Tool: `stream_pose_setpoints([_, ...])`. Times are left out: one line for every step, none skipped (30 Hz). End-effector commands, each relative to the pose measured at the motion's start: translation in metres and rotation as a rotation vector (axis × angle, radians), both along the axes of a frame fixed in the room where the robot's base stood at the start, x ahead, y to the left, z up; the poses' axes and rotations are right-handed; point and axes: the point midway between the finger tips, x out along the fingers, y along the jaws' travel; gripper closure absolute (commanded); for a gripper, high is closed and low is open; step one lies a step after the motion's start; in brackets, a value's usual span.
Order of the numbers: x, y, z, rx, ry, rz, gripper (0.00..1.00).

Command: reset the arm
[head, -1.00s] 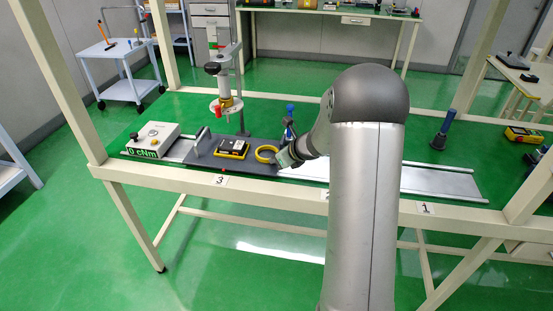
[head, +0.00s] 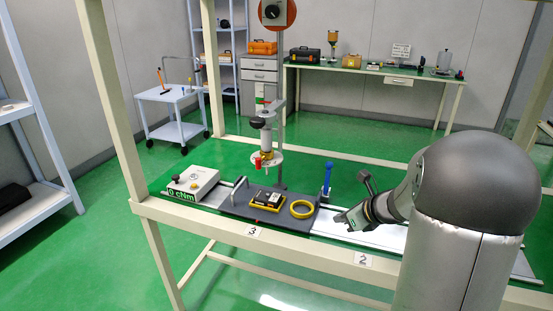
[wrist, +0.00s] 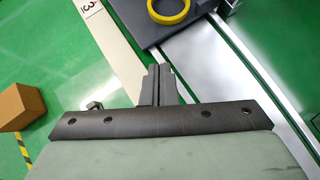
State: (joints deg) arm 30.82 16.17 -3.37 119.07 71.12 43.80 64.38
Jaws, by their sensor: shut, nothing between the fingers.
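My gripper (head: 340,220) is at the end of my arm at the right of the head view, above the metal rail on the green bench. In the wrist view its fingers (wrist: 158,70) are together with nothing between them. A yellow ring (head: 302,209) lies on the dark plate (head: 232,207) to the left of my gripper, apart from it. The ring also shows at the top of the wrist view (wrist: 172,12).
A black and yellow device (head: 267,199) lies beside the ring. A blue-topped tool (head: 326,180) stands behind. A torque meter box (head: 191,184) is at the left, near an upright press (head: 267,150). A cardboard box (wrist: 18,106) is on the floor. The bench's front beam (head: 200,226) runs below.

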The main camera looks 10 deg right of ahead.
Motion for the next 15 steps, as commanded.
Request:
stream_pose_setpoints([-0.001, 0.005, 0.002, -0.011, -0.001, 0.02, 1.0])
stream_pose_setpoints([-0.003, 0.01, 0.004, -0.025, -0.003, 0.046, 1.0])
stream_pose_setpoints([-0.007, 0.02, 0.008, -0.054, -0.005, 0.099, 1.0])
stream_pose_setpoints([-0.011, 0.03, 0.012, -0.085, -0.009, 0.153, 1.0])
stream_pose_setpoints([-0.017, 0.043, 0.017, -0.124, -0.013, 0.222, 1.0])
stream_pose_setpoints([-0.028, 0.063, 0.023, -0.187, -0.023, 0.339, 1.0])
stream_pose_setpoints([-0.039, 0.079, 0.028, -0.24, -0.031, 0.44, 1.0])
stream_pose_setpoints([-0.051, 0.096, 0.033, -0.302, -0.042, 0.557, 1.0])
stream_pose_setpoints([-0.07, 0.118, 0.039, -0.388, -0.061, 0.725, 1.0])
stream_pose_setpoints([-0.087, 0.133, 0.044, -0.455, -0.078, 0.86, 1.0])
stream_pose_setpoints([-0.104, 0.147, 0.047, -0.522, -0.096, 1.001, 1.0])
stream_pose_setpoints([-0.128, 0.162, 0.052, -0.613, -0.124, 1.193, 1.0])
stream_pose_setpoints([-0.147, 0.172, 0.055, -0.678, -0.146, 1.339, 1.0])
stream_pose_setpoints([-0.165, 0.179, 0.058, -0.742, -0.168, 1.488, 1.0])
stream_pose_setpoints([-0.188, 0.185, 0.061, -0.825, -0.198, 1.68, 1.0])
